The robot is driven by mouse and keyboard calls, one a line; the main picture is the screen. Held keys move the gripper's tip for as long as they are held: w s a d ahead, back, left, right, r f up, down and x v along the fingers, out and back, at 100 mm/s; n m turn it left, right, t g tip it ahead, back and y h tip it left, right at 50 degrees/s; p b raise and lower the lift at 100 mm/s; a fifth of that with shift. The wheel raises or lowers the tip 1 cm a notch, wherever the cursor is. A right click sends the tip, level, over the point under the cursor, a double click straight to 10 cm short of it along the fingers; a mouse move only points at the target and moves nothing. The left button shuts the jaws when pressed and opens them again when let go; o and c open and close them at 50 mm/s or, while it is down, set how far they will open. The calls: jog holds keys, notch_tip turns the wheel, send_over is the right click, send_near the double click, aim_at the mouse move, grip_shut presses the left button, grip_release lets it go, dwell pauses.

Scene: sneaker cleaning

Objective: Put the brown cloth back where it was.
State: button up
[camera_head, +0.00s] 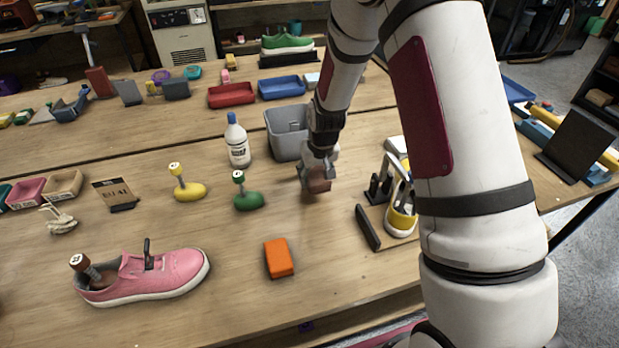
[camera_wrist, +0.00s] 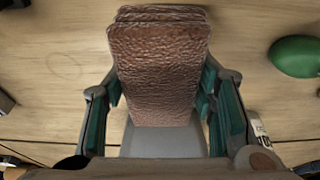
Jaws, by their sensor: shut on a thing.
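The brown cloth (camera_head: 318,186) is a small folded, textured pad between the fingers of my gripper (camera_head: 316,172). In the wrist view the cloth (camera_wrist: 158,60) fills the space between the teal finger pads and sticks out past the fingertips. My gripper is shut on it, low over the wooden table (camera_head: 345,205), just in front of the grey bin (camera_head: 276,140). I cannot tell whether the cloth touches the table. The finger tips partly hide it in the head view.
A green-based brush (camera_head: 248,200) stands left of my gripper, with a white bottle (camera_head: 237,145) behind it. An orange block (camera_head: 279,258) lies nearer the front edge. A black stand (camera_head: 367,228) and a yellow-white shoe (camera_head: 402,218) are on the right. A pink sneaker (camera_head: 165,275) sits front left.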

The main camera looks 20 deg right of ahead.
aim_at(309, 178)
jog(key=shift+w+a+f, duration=0.1)
jog(key=shift+w+a, duration=0.1)
jog(key=shift+w, duration=0.4)
jog(key=shift+w+a, duration=0.15)
jog(key=shift+w, duration=0.45)
jog(key=shift+w+a+f, duration=0.1)
jog(key=shift+w+f, duration=0.05)
jog(key=shift+f, duration=0.15)
jog(key=shift+f+p, duration=0.35)
jog(key=shift+f, duration=1.15)
jog(key=shift+f, duration=0.4)
jog(key=shift+f, duration=0.2)
jog(key=o, duration=1.6)
jog(key=shift+c, duration=0.2)
